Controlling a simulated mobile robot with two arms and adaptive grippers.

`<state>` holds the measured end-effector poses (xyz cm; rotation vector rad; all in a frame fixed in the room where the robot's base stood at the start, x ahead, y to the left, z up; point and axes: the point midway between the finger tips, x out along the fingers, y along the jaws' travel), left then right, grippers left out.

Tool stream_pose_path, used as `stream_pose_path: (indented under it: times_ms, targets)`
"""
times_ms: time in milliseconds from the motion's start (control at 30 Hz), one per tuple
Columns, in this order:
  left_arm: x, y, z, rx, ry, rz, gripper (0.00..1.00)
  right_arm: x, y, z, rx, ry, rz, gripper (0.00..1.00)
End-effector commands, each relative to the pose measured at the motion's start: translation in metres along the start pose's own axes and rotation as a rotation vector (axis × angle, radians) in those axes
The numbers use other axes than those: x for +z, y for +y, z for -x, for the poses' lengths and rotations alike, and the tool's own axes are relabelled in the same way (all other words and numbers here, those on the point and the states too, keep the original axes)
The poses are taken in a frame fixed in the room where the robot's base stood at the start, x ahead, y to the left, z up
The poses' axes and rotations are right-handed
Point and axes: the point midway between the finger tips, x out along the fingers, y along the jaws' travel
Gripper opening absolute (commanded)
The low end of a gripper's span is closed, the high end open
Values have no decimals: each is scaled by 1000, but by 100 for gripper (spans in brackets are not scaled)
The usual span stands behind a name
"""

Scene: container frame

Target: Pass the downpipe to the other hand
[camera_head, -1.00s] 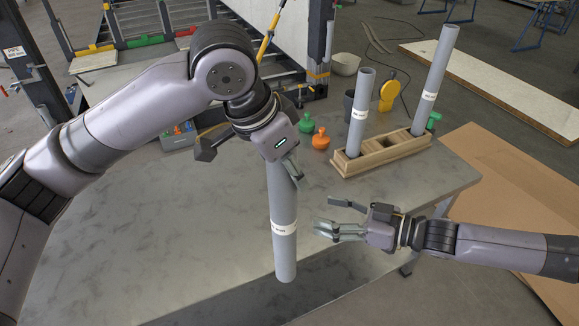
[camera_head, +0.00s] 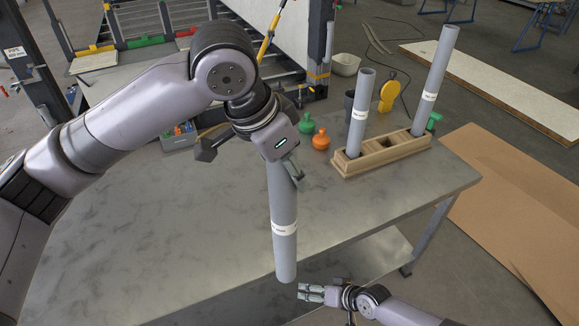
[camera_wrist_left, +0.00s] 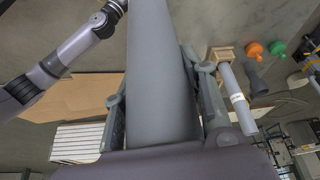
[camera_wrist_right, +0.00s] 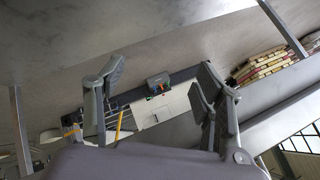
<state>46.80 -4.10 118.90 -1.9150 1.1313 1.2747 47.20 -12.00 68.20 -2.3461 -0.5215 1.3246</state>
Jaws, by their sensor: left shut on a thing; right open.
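The downpipe (camera_head: 284,225) is a grey tube with a white label band. It hangs nearly upright, slightly tilted, over the table's front edge in the head view. My left gripper (camera_head: 283,163) is shut on its upper part. In the left wrist view the downpipe (camera_wrist_left: 160,80) runs between the two fingers. My right gripper (camera_head: 303,293) is open and empty, low and just right of the downpipe's lower end, apart from it. In the right wrist view the fingers of the right gripper (camera_wrist_right: 160,95) are spread, with no pipe between them.
A wooden rack (camera_head: 382,158) on the table holds two other grey pipes (camera_head: 358,115) upright. The middle of the metal table (camera_head: 180,220) is clear.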

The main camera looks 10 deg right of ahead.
Motion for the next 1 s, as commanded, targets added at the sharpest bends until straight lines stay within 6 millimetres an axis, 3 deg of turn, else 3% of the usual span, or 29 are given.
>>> stream_pose_path:
  times_ms: [167,267,500,800,1000]
  targets:
    - [0,0,0,0,1,0,0,37,47,-11,119,10,55,63]
    - [0,0,0,0,1,0,0,70,79,-13,199,-9,90,63]
    - [0,0,0,0,1,0,0,184,141,2,370,-132,159,63]
    - [0,0,0,0,1,0,0,333,170,43,479,-349,217,63]
    - [0,0,0,0,1,0,0,400,168,67,497,-455,237,63]
